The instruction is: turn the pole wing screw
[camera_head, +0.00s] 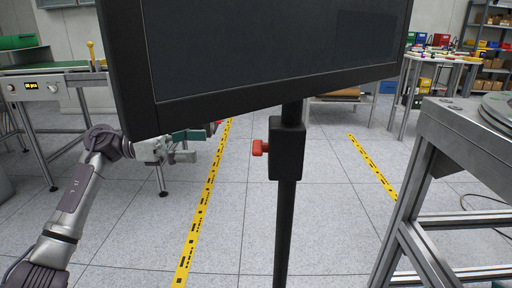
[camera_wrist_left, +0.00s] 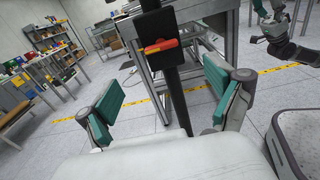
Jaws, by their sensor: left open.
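The red wing screw (camera_head: 260,147) sticks out of the left side of a black clamp block (camera_head: 287,148) on the upright black pole (camera_head: 283,220). In the left wrist view the red screw (camera_wrist_left: 160,46) is a near-level bar on the clamp block (camera_wrist_left: 154,22), above the middle of the jaws. My left gripper (camera_head: 196,144) is open and empty, left of the screw and apart from it. Its teal-padded fingers (camera_wrist_left: 165,95) are spread wide, with the pole between them in the picture. My right gripper (camera_wrist_left: 268,18) appears small at the top right; its jaws are unclear.
A large black screen panel (camera_head: 270,45) fills the top of the head view, in front of the pole's upper part. A metal-frame table (camera_head: 445,125) stands at the right. Yellow-black tape (camera_head: 205,200) marks the floor. The floor between gripper and pole is clear.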

